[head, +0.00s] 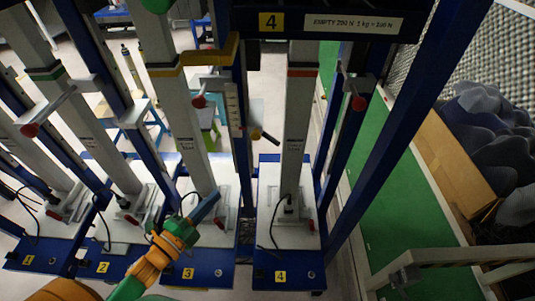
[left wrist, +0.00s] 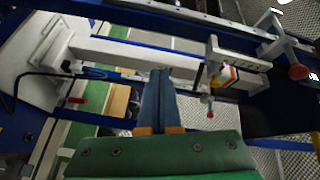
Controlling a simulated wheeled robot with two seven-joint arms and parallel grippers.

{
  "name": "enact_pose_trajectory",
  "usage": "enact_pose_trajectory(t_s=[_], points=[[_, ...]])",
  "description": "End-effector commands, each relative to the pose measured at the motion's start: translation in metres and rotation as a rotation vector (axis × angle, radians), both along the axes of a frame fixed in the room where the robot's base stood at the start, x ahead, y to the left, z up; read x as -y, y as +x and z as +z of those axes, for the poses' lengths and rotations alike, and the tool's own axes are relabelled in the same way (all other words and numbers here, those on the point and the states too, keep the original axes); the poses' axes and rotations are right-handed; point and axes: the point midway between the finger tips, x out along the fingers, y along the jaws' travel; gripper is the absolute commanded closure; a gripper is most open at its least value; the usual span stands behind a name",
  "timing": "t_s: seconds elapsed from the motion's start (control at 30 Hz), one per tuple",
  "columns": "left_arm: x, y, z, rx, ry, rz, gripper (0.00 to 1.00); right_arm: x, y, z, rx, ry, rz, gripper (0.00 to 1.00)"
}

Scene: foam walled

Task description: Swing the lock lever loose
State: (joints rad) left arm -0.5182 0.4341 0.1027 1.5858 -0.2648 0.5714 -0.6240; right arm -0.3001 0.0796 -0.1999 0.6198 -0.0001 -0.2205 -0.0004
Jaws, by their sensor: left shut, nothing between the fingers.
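Several lock levers with red knobs sit on the uprights of a row of test stands. In the head view one lever (head: 200,101) is on stand 3, one (head: 358,103) is right of stand 4's column, and one (head: 30,130) is at the left. Which one the task means I cannot tell. My left gripper (head: 214,198) is shut and empty, low in front of stand 3's column, below and apart from the levers. In the left wrist view its blue fingers (left wrist: 160,75) point at a pale column, with a red-knobbed lever (left wrist: 210,112) to their right and another (left wrist: 298,72) farther right.
Blue bases numbered 3 (head: 205,272) and 4 (head: 285,274) carry pale columns (head: 296,130) and black cables. Blue slanted posts (head: 410,120) crowd the space. A green floor strip (head: 385,215), a foam-filled bin (head: 450,165) and a rail (head: 450,257) lie to the right.

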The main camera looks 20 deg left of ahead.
Motion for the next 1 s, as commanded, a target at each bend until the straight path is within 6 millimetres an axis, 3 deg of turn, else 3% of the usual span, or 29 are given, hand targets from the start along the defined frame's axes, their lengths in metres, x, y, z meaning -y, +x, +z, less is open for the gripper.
enact_pose_trajectory(t_s=[0.1, 0.2, 0.37, 0.8, 1.0], points=[[0.022, -0.003, 0.051, 0.210, 0.134, -0.131, 1.00, 0.000, 0.000, -0.008, 0.000, 0.000, 0.000, 0.53], [0.034, -0.007, 0.075, 0.305, 0.191, -0.188, 1.00, 0.000, 0.000, -0.008, 0.000, 0.000, 0.000, 0.53], [0.045, 0.011, 0.085, 0.317, 0.195, -0.193, 1.00, 0.000, 0.000, 0.000, 0.001, 0.000, 0.000, 0.53], [0.088, 0.092, 0.102, 0.310, 0.192, -0.188, 1.00, 0.000, 0.000, 0.017, 0.001, 0.000, 0.000, 0.53], [0.097, 0.110, 0.104, 0.308, 0.192, -0.188, 1.00, 0.000, 0.000, 0.020, 0.001, 0.000, 0.000, 0.53]])
